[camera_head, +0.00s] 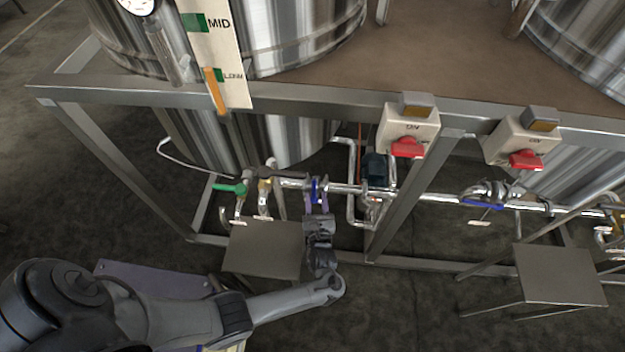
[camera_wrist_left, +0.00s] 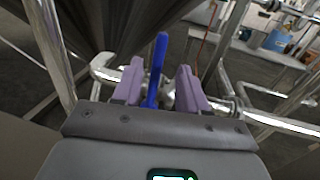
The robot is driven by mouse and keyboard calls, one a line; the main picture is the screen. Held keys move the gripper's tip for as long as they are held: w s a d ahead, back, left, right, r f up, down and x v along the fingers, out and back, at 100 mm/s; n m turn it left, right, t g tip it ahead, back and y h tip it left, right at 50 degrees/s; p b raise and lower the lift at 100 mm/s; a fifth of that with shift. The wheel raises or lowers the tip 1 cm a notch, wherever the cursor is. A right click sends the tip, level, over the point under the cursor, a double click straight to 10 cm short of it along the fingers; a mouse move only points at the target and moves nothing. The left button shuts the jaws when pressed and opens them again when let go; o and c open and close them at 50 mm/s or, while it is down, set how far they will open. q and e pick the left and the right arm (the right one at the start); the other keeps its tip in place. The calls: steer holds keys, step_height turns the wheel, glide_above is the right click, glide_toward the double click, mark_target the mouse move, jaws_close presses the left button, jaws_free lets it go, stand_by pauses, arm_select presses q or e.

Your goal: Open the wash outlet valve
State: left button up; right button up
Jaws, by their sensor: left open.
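A valve with a blue handle (camera_head: 316,187) sits on the steel outlet pipe (camera_head: 345,188) below the left tank. No readable label shows which valve is the wash outlet. My left gripper (camera_head: 317,201) is open, with its purple fingers at this valve. In the left wrist view, the blue handle (camera_wrist_left: 157,66) stands between the two open fingers (camera_wrist_left: 159,88), with a gap visible on each side. The fingers are not closed on it. My right gripper is not in view.
A green-handled valve (camera_head: 231,188) is to the left, and another blue-handled valve (camera_head: 482,203) is to the right. A small metal platform (camera_head: 262,250) lies below. A frame post (camera_head: 415,195) and two red-switch boxes (camera_head: 409,130) (camera_head: 522,143) stand nearby.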

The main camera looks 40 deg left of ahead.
mark_target(314, 186)
arm_select(q)
steer(key=b+x, duration=0.2)
steer(key=x, duration=0.4)
steer(key=shift+w+a+f, duration=0.15)
steer(key=shift+a, duration=0.15)
steer(key=shift+w+a+b, duration=0.35)
steer(key=shift+w+a, duration=0.15)
jaws_close()
